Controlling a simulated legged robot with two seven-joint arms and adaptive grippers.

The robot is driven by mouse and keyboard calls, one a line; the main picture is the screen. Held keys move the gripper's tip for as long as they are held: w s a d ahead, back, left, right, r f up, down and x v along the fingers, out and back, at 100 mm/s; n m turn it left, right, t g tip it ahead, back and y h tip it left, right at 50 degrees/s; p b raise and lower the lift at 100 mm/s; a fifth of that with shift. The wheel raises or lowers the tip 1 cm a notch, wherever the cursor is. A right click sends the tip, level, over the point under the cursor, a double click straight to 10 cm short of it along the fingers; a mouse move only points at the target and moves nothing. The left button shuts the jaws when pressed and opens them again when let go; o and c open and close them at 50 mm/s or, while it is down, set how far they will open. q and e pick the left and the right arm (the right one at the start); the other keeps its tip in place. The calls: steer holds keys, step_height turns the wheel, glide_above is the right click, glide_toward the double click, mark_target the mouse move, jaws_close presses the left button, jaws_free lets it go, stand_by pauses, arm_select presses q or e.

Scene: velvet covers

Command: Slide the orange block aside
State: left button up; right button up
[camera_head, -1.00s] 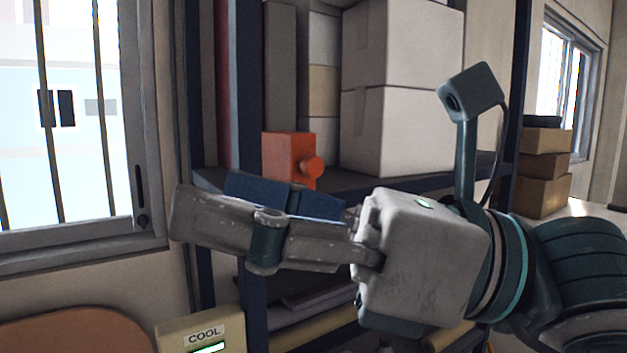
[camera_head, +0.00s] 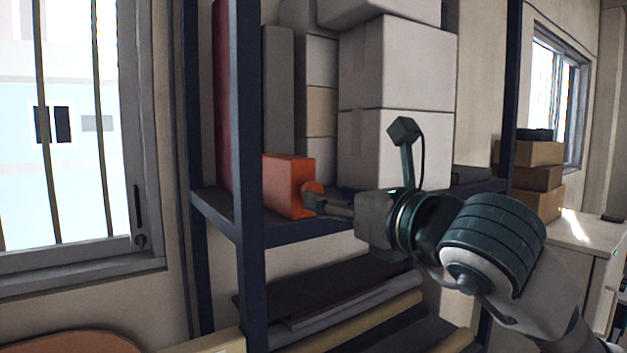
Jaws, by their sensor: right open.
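The orange block (camera_head: 287,183) stands upright on the dark shelf (camera_head: 285,231), near the shelf's left post. A round orange knob (camera_head: 312,187) sticks out of its right side. My right gripper (camera_head: 312,203) reaches in from the right, with its fingertips at the block's right side just below the knob. The fingers are seen nearly end to end, and I cannot tell whether they touch the block. The gripper holds nothing that I can see. My left gripper is not in view.
Large white boxes (camera_head: 386,85) are stacked behind my right gripper. The blue shelf post (camera_head: 246,120) stands just left of the block. Rolls and flat sheets (camera_head: 345,310) lie on the lower shelf. Cardboard boxes (camera_head: 535,178) stand on a cabinet at the right.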

mark_target(317, 186)
steer(key=p+x, duration=0.1)
steer(key=x, duration=0.4)
steer(key=shift+w+d+p, duration=0.15)
steer(key=shift+w+p, duration=0.05)
steer(key=shift+p, duration=0.1)
steer(key=shift+s, duration=0.1)
jaws_close()
